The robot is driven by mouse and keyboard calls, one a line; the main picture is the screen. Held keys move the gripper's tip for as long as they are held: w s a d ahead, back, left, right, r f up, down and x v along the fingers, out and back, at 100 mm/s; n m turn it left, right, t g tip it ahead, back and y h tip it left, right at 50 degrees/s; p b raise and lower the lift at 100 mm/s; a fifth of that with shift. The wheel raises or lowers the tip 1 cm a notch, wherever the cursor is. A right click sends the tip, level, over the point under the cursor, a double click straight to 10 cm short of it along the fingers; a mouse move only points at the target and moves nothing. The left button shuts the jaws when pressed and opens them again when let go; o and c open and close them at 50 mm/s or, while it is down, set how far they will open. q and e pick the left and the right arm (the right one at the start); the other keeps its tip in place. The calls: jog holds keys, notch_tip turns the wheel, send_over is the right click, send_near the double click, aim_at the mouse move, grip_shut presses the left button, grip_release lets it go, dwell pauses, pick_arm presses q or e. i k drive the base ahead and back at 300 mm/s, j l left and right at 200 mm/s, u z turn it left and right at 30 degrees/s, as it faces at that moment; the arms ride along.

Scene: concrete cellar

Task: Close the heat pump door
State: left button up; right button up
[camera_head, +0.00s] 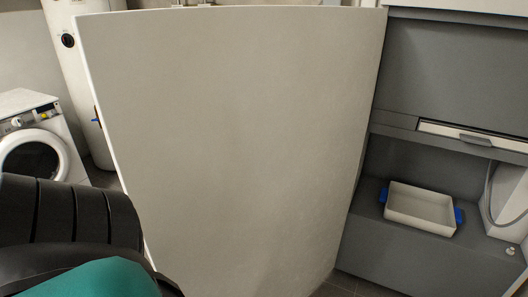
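The heat pump door (235,140) is a large, plain light-grey panel filling the middle of the head view. It stands open, swung out to the left of the dark grey heat pump cabinet (450,65), whose inside is exposed at the right. The door's right edge borders the cabinet; the hinge itself cannot be made out. Its free left edge runs down towards my black and teal arm at the lower left. That arm overlaps the door's lower-left corner in the picture; I cannot tell whether they touch. Neither gripper shows.
A cream tray with blue handles (420,208) sits on the cabinet's lower ledge, beside a grey hose (488,195). A white washing machine (40,140) and a white cylindrical tank (75,70) stand behind the door at left. A little tiled floor (345,284) shows below.

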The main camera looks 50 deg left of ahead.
aim_at(234, 134)
jog(key=k+j, duration=0.55)
jog(key=k, duration=0.2)
jog(key=k+j, duration=0.2)
jog(key=j, duration=0.2)
jog(key=k+j+z, duration=0.15)
jog(key=j, duration=0.3)
jog(key=k+j, duration=0.1)
jog(key=j, duration=0.8)
jog(key=i+j, duration=0.1)
jog(key=j, duration=0.25)
jog(key=i+j, duration=0.1)
jog(key=j, duration=0.2)
